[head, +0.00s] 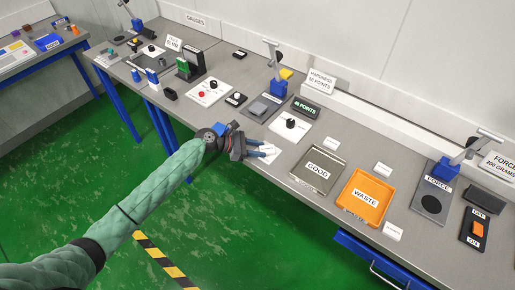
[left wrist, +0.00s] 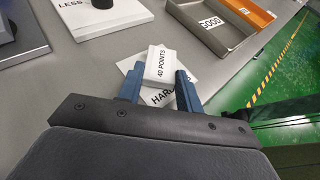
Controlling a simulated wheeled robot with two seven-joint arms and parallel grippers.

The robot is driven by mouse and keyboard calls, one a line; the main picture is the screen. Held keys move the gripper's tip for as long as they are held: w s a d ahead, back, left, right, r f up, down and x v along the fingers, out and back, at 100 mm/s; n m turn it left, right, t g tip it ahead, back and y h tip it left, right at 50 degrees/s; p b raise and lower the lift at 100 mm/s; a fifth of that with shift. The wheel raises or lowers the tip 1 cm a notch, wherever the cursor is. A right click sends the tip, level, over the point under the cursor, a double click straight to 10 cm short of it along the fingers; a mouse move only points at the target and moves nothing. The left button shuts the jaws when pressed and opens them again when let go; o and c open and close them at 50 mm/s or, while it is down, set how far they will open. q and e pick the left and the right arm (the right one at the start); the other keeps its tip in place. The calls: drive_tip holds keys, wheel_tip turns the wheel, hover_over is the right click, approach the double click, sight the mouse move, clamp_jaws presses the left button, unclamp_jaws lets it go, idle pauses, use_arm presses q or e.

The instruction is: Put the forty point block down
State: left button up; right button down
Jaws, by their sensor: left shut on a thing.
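My left gripper (head: 268,150) is at the front edge of the long grey bench in the head view. In the left wrist view its blue fingers (left wrist: 160,88) are shut on a white block (left wrist: 160,62) labelled "40 POINTS". The block is between the fingertips, over a white card (left wrist: 128,64) whose lettering begins "HARD". The fingers hide part of the card. I cannot tell whether the block touches it. The card also shows under the gripper in the head view (head: 262,158). My right gripper is not in view.
A white plate with a black knob (head: 291,124) is just behind the gripper. The grey GOOD tray (head: 326,184) and orange WASTE tray (head: 355,209) lie to the right. A hardness stand (head: 277,88) and a points display (head: 305,107) are further back.

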use_arm(q)
drive_tip(key=shift+f, duration=0.1)
drive_tip(key=o, duration=1)
drive_tip(key=shift+c, duration=0.2)
drive_tip(key=shift+a, duration=0.25)
drive_tip(key=b+v, duration=0.2)
drive_tip(key=v, duration=0.4)
drive_tip(key=shift+b, duration=0.4)
drive_tip(key=b+v, duration=0.1)
drive_tip(key=v, duration=0.4)
drive_tip(key=shift+s+a+r, duration=0.1)
drive_tip(key=shift+a+r, duration=0.1)
drive_tip(key=shift+r, duration=0.1)
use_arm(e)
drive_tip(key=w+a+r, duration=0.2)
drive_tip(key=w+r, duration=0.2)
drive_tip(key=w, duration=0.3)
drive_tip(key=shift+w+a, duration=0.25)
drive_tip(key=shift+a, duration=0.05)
